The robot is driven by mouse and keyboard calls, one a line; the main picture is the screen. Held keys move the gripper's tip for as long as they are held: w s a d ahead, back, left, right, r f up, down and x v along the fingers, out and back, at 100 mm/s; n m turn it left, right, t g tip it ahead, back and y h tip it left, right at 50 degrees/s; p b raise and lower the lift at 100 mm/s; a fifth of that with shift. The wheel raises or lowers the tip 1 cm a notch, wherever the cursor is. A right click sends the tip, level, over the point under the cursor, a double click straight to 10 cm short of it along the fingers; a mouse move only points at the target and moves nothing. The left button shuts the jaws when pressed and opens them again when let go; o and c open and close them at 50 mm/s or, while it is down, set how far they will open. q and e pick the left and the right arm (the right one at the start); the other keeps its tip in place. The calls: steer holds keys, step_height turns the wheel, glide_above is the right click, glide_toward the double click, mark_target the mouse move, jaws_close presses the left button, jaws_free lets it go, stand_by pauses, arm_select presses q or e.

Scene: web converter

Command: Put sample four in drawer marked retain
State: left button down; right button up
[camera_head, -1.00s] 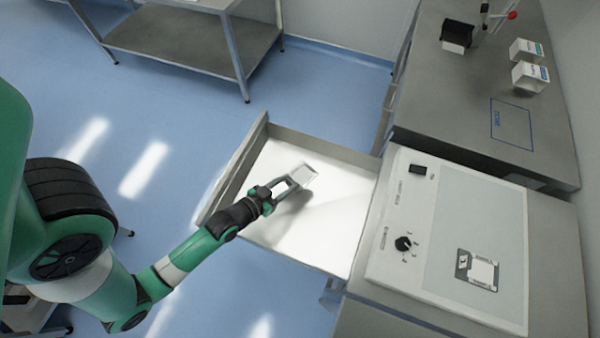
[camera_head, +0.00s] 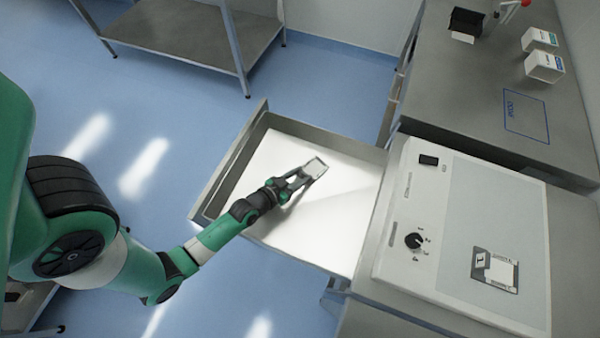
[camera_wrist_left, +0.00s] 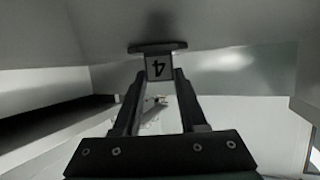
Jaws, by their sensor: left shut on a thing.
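In the head view the sample (camera_head: 316,167) shows as a small grey-white piece at the fingertips. My left gripper (camera_head: 303,176) is shut on it and holds it over the open drawer (camera_head: 228,168), inside its walls. I cannot tell whether the sample touches the drawer floor. The drawer's front marking is not visible. My right gripper is not in view.
A white panel with a knob (camera_head: 413,241) and a black-and-white label (camera_head: 495,270) lies right of the drawer. A grey counter (camera_head: 455,90) behind it carries two small white boxes (camera_head: 543,66) and a blue outlined rectangle (camera_head: 526,116). A steel table (camera_head: 190,35) stands at the back.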

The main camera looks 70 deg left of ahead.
arm_select(q)
steer(key=shift+f, duration=0.2)
steer(key=shift+c, duration=2.3)
jaws_free()
steer(key=shift+r, duration=0.1)
steer(key=shift+r, duration=0.25)
steer(key=v, duration=0.7)
steer(key=shift+s+d+p, duration=0.1)
steer(key=shift+s+p, duration=0.15)
steer(key=shift+p, duration=0.05)
